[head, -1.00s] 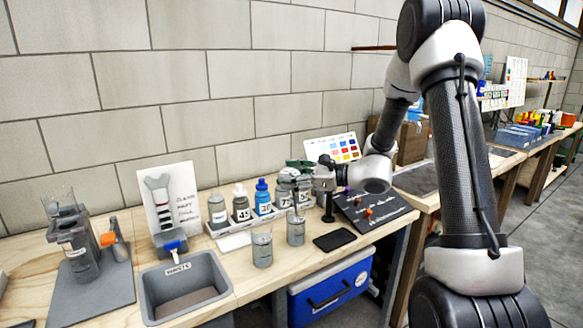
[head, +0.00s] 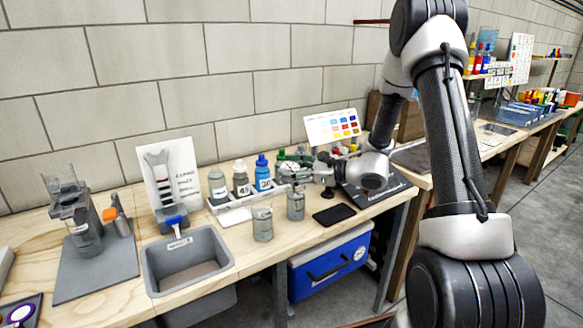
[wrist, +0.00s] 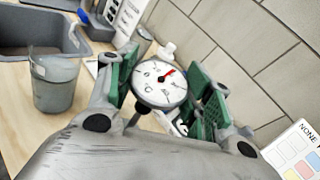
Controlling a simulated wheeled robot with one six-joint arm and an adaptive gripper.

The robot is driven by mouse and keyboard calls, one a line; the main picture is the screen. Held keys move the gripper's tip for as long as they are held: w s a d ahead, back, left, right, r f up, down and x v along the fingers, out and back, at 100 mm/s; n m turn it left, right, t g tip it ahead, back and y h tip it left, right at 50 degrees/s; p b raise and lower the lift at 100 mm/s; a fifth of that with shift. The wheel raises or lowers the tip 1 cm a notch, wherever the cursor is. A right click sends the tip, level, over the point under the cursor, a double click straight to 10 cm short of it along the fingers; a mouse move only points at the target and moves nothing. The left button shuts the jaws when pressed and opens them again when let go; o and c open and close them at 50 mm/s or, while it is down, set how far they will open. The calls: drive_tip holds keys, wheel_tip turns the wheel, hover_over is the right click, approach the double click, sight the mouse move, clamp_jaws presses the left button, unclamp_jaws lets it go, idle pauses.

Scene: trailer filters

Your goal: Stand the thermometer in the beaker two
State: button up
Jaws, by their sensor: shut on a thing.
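My gripper (wrist: 166,82) is shut on the thermometer (wrist: 158,88), with its round white dial and red needle between the green finger pads. Its stem runs down below the dial and is mostly hidden. In the head view my gripper (head: 290,172) is above the right-hand of two grey-looking clear beakers (head: 296,205). The left-hand beaker (head: 262,224) stands beside it, apart. One beaker (wrist: 55,84) shows at the left in the wrist view; the other is hidden there. I cannot read which beaker is two, nor tell whether the stem tip is inside one.
A grey bin (head: 187,262) stands left of the beakers. Numbered bottles (head: 241,181) stand in a white rack behind them. A black flat pad (head: 334,214) lies to the right. A colour chart (head: 333,127) stands at the back. The bench's front edge is close to the beakers.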

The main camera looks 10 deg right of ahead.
drive_tip(key=o, duration=1.1)
